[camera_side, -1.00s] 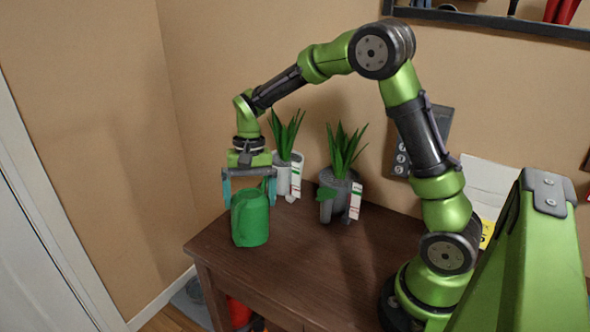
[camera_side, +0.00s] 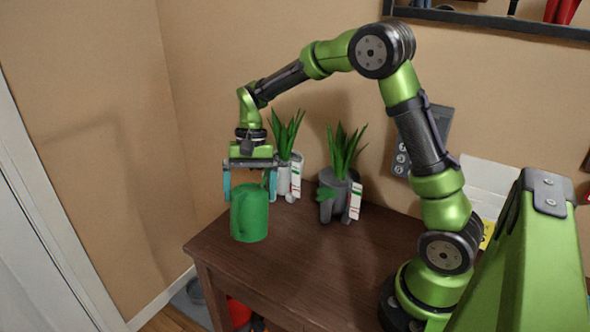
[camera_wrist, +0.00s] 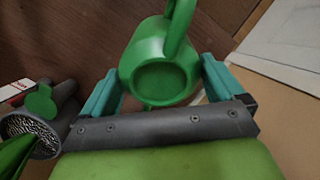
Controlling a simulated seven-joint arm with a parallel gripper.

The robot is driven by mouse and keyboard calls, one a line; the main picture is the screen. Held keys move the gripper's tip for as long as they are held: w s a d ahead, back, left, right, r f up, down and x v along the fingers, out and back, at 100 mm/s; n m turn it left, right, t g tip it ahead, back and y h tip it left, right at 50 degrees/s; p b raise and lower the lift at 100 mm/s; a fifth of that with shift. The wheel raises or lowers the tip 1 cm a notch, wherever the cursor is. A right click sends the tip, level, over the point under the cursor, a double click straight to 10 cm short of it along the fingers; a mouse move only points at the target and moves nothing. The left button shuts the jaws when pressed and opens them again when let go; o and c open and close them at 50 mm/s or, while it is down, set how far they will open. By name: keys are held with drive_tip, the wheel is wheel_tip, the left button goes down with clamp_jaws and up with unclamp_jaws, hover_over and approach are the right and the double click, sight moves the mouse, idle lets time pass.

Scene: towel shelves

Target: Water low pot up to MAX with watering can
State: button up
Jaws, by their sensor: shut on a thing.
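The green watering can (camera_side: 249,216) is upright at the table's left end in the side view. My gripper (camera_side: 249,186) is above it, its teal fingers on either side, shut on the can. The wrist view shows the can (camera_wrist: 160,78) from above between the fingers, with its round opening and handle. I cannot tell whether its base touches the table. Two grey pots with spiky plants stand behind and to the right: the left pot (camera_side: 283,182) and the right pot (camera_side: 327,207). Each has a white gauge strip with coloured marks. Their water levels are too small to read.
The dark wooden table (camera_side: 290,270) is clear in front of the pots. A wall panel (camera_side: 400,157) with round dials is behind my arm. Red and grey items lie on the floor below the table's left end.

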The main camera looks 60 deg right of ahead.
drive_tip(key=shift+r, duration=0.1)
drive_tip(key=shift+s+a+f+t+h, duration=0.15)
drive_tip(key=shift+a+f+t+h, duration=0.25)
drive_tip(key=shift+a+f+h, duration=0.4)
drive_tip(key=shift+d+r+h, duration=0.1)
drive_tip(key=shift+d+h, duration=0.1)
drive_tip(key=shift+h, duration=0.6)
drive_tip(key=shift+d, duration=0.15)
